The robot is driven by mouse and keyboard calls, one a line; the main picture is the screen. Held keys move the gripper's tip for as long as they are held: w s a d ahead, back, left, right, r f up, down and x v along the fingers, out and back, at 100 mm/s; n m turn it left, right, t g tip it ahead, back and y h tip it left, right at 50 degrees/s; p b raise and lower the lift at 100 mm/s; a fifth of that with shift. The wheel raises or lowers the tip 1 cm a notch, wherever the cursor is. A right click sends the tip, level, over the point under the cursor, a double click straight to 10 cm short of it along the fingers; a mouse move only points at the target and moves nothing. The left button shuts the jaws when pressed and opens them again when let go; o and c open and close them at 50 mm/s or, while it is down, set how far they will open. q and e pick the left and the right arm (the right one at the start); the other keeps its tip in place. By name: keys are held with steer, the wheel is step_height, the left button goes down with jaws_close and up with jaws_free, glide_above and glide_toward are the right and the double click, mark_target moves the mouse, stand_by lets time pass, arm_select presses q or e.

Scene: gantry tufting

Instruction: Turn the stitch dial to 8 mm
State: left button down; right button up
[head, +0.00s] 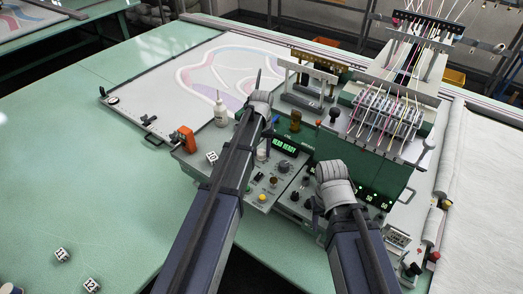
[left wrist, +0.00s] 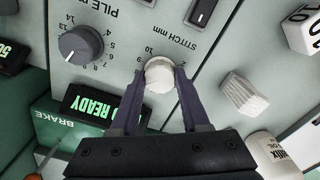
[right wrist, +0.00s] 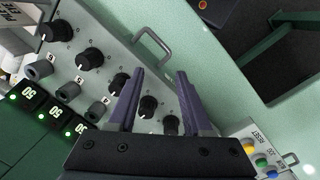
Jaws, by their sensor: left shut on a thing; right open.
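The stitch dial (left wrist: 159,72) is a pale round knob beside the label "STITCH mm" in the left wrist view, with 10, 9 and 2 readable around it. My left gripper (left wrist: 159,88) is shut on the dial, one finger on each side. I cannot tell exactly which number its mark points to. In the head view my left arm and gripper (head: 258,103) hide the dial. My right gripper (right wrist: 157,82) is open and empty above a row of black knobs (right wrist: 119,83); it also shows in the head view (head: 332,182).
The dark pile dial (left wrist: 81,45) and the green "READY" display (left wrist: 92,108) are close to my left gripper. A ridged pale knob (left wrist: 243,94) and an oil bottle (left wrist: 272,150) are on its other side. The green table (head: 110,180) is mostly clear at left.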

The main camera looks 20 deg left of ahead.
mark_target(261, 152)
arm_select(q)
steer(key=shift+m, duration=1.9)
steer(key=shift+c, duration=1.9)
jaws_free()
arm_select(e)
steer(key=shift+r, duration=0.1)
arm_select(q)
step_height(261, 152, up, 8)
steer(key=p, duration=0.8)
arm_select(e)
step_height(261, 152, up, 8)
arm_select(q)
steer(key=shift+f, duration=0.15)
arm_select(e)
steer(key=shift+f, duration=0.2)
